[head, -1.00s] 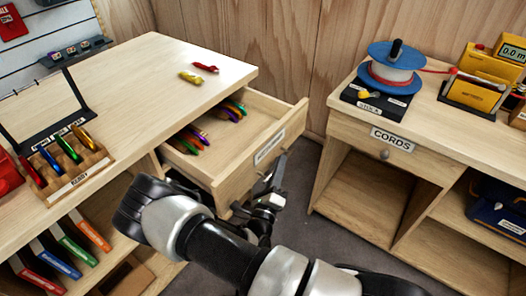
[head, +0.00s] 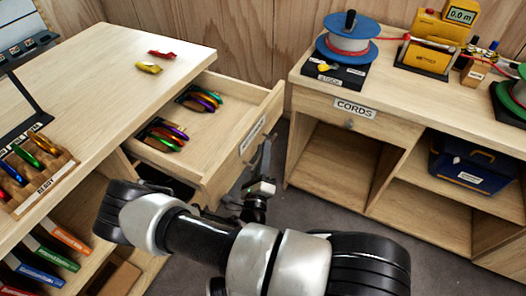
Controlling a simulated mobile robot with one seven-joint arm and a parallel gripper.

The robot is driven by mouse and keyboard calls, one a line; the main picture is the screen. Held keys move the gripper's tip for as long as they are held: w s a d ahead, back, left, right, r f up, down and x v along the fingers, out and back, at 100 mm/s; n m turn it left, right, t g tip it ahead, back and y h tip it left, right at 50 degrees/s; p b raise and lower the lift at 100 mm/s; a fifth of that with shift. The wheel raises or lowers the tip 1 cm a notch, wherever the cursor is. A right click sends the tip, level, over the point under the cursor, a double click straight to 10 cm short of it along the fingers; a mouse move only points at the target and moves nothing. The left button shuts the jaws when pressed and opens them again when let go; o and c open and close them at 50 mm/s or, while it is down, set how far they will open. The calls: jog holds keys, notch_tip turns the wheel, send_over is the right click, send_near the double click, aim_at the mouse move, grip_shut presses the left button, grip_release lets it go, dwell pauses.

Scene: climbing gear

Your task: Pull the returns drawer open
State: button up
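The returns drawer (head: 226,127) is in the left wooden counter and stands well open. Its front panel carries a white label (head: 253,134), seen at a steep slant and too small to read. Inside lie two groups of coloured carabiners, one farther back (head: 203,98) and one nearer (head: 165,135). My gripper (head: 266,158) is at the outer face of the drawer front, just below the label. The drawer's handle is hidden, and I cannot tell whether the fingers are closed on it.
Red (head: 161,54) and yellow (head: 149,67) pieces lie on the left countertop (head: 110,95). A rack of carabiners (head: 40,180) stands nearer. The right bench has a closed CORDS drawer (head: 330,104) and a blue cord spool (head: 347,50). Grey floor (head: 290,215) separates the counters.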

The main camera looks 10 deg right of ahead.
jog(key=shift+s, duration=0.1)
jog(key=v, duration=1.7)
jog(key=shift+f, duration=0.15)
jog(key=shift+s+a, duration=0.1)
jog(key=shift+s, duration=0.05)
